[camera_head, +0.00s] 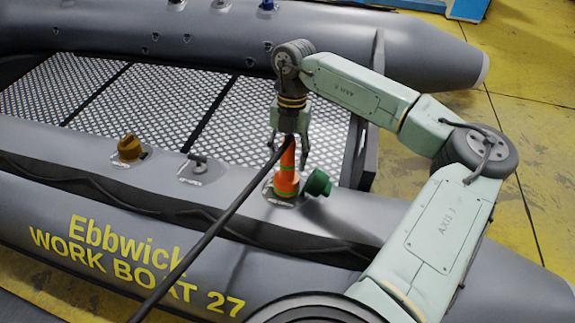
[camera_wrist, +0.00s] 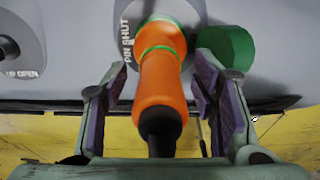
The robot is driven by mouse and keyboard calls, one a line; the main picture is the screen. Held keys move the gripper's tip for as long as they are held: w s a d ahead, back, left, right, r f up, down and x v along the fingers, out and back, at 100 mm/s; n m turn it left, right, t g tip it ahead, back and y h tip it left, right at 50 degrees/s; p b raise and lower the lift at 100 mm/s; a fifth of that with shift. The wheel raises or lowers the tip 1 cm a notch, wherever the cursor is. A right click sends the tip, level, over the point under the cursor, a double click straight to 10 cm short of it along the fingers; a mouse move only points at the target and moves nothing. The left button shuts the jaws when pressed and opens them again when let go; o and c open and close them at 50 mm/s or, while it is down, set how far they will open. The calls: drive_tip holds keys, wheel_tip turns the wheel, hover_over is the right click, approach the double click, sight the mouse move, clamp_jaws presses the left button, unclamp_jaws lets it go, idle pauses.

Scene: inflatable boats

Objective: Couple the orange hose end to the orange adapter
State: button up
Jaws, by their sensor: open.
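The orange hose end (camera_head: 287,161) stands nearly upright on the orange adapter (camera_head: 286,186) on the boat's near tube. In the wrist view the hose end (camera_wrist: 160,85) is in line with the adapter (camera_wrist: 172,37), with a green band where they meet. No clear gap shows; whether they are locked I cannot tell. The black hose (camera_head: 215,232) runs from the hose end to the lower left. My gripper (camera_head: 289,160) is open, pointing down, its fingers either side of the hose end. In the wrist view, my gripper (camera_wrist: 161,75) shows gaps between both purple pads and the hose end.
A green cap (camera_head: 318,183) sits just right of the adapter, close to one finger. A grey valve (camera_head: 198,161) and a brown fitting (camera_head: 130,148) stand left along the tube. The boat's patterned floor (camera_head: 150,100) lies clear behind.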

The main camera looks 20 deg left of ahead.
drive_tip(key=r, duration=0.3)
drive_tip(key=w+r, duration=0.1)
drive_tip(key=r, duration=0.3)
drive_tip(key=w+r, duration=0.1)
drive_tip(key=r, duration=0.3)
drive_tip(key=shift+w+r, duration=0.1)
drive_tip(key=shift+r, duration=0.1)
